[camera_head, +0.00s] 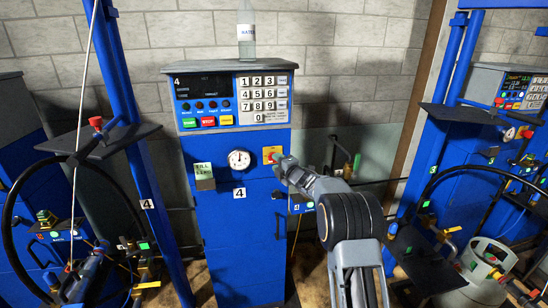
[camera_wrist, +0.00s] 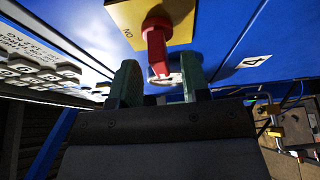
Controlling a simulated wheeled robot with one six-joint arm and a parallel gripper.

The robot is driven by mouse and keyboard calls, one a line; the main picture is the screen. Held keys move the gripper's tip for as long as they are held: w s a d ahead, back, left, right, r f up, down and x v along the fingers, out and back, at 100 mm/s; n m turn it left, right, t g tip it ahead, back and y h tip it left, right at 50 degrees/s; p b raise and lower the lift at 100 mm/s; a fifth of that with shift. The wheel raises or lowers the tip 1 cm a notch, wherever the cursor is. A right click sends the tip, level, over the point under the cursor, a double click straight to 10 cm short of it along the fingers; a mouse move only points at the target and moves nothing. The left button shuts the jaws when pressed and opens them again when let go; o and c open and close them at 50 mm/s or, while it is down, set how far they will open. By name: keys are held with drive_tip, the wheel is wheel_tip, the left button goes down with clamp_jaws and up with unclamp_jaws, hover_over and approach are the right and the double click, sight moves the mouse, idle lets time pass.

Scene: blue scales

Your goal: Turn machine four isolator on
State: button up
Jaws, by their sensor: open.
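Machine four (camera_head: 245,220) is a blue cabinet marked 4. Its isolator has a yellow plate (camera_head: 268,151) on the front, right of the round gauge; my gripper (camera_head: 279,161) partly covers it. In the wrist view the yellow plate (camera_wrist: 185,20) carries an upside-down ON label and a red handle (camera_wrist: 155,45) that sticks out toward my gripper (camera_wrist: 160,68). My gripper is open, one finger on each side of the handle's outer end. I cannot tell whether either finger touches it.
The keypad panel (camera_head: 232,99) with coloured buttons is above the isolator. A bottle (camera_head: 246,36) stands on top of the cabinet. Other blue machines stand at both sides, and a gas cylinder (camera_head: 480,268) is at lower right.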

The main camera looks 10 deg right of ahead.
drive_tip(key=shift+p+x, duration=0.4)
drive_tip(key=shift+x, duration=1)
clamp_jaws()
